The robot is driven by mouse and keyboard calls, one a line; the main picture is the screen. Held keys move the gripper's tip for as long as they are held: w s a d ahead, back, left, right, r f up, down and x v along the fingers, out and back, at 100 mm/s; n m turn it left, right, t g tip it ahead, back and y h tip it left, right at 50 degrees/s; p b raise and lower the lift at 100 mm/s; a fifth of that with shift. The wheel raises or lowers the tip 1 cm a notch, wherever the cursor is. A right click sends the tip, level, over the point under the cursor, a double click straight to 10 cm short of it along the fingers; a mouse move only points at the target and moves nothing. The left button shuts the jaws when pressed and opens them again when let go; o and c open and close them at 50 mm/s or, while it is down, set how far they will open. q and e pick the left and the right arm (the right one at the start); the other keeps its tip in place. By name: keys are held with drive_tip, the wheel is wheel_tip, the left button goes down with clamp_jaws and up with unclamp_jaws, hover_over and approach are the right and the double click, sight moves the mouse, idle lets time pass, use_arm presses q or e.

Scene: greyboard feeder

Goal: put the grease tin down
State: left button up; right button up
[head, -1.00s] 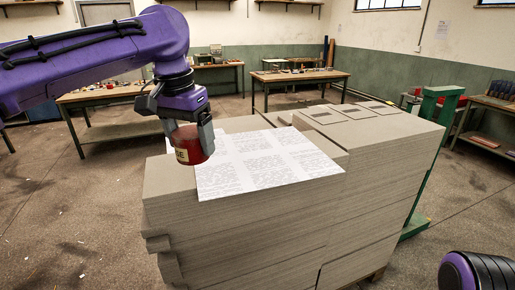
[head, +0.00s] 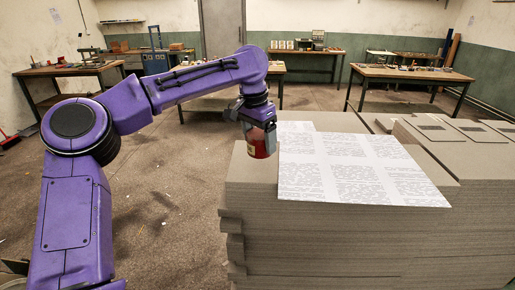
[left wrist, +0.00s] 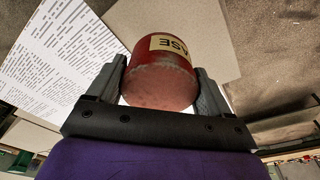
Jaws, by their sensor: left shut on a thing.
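The grease tin (head: 260,149) is red with a cream label, and part of the lettering "ASE" shows in the left wrist view (left wrist: 165,75). My left gripper (head: 257,128) is shut on it, one finger on each side. The tin is at the left end of the greyboard stack (head: 330,232), beside the left edge of a printed white sheet (head: 350,165). I cannot tell whether its base touches the board or hangs just above it. My right gripper is not in view.
Smaller dark-topped boards (head: 435,128) lie on the stack's right part. Workbenches (head: 410,75) stand along the back, and another workbench (head: 70,70) stands at the left. The floor left of the stack is mostly clear.

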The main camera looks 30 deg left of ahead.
sight(257, 151)
use_arm(q)
drive_tip(key=shift+a+f, duration=0.3)
wheel_tip(257, 151, down, 4)
drive_tip(key=shift+w+a+r+p, duration=0.1)
drive_tip(key=shift+a+r+p, duration=0.1)
drive_tip(key=shift+p, duration=0.4)
drive_tip(key=shift+a+f, duration=0.1)
drive_tip(key=shift+f, duration=0.05)
drive_tip(key=o, duration=1.1)
